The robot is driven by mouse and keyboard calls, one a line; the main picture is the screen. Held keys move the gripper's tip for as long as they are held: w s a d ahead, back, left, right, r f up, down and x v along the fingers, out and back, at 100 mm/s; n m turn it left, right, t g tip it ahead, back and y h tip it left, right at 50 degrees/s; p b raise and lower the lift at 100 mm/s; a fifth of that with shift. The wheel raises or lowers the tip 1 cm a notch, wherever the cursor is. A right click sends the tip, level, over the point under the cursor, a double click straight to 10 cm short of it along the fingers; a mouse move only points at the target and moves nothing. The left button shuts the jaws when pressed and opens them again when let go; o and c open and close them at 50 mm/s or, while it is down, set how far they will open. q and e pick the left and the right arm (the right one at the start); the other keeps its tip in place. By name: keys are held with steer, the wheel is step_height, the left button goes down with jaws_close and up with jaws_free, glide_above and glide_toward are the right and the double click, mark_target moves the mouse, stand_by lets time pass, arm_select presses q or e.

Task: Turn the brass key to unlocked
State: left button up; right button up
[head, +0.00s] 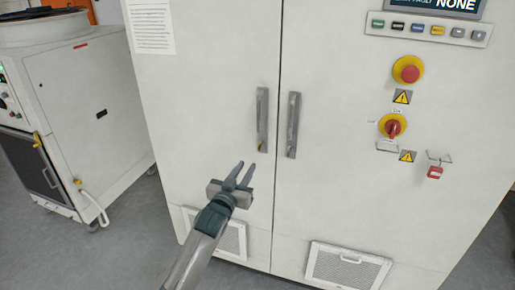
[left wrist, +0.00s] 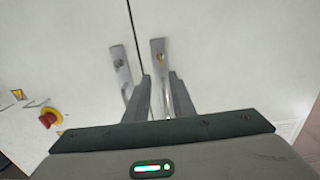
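The white cabinet (head: 215,95) has two doors with a long grey handle on each, the left handle (head: 262,112) and the right handle (head: 292,122). A small brass-coloured piece, which looks like the key (head: 262,148), sits at the lower end of the left handle; it also shows in the left wrist view (left wrist: 159,58). It is too small to tell which way it is turned. My left gripper (head: 246,164) is just below the handles, fingers pointing up, apart and empty. It does not visibly touch the key. My right gripper is not in view.
On the right door are a red emergency button (head: 408,70), a red rotary switch (head: 393,126), a hanging red tag (head: 434,172) and a button row (head: 428,29). A white wheeled machine (head: 90,120) stands at the left. Vent grilles (head: 347,268) are low on the doors.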

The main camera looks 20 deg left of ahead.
mark_target(259, 147)
arm_select(q)
steer(key=w+p, duration=0.2)
steer(key=w, duration=1)
steer(key=shift+w+d, duration=0.2)
steer(key=shift+w, duration=0.05)
jaws_close()
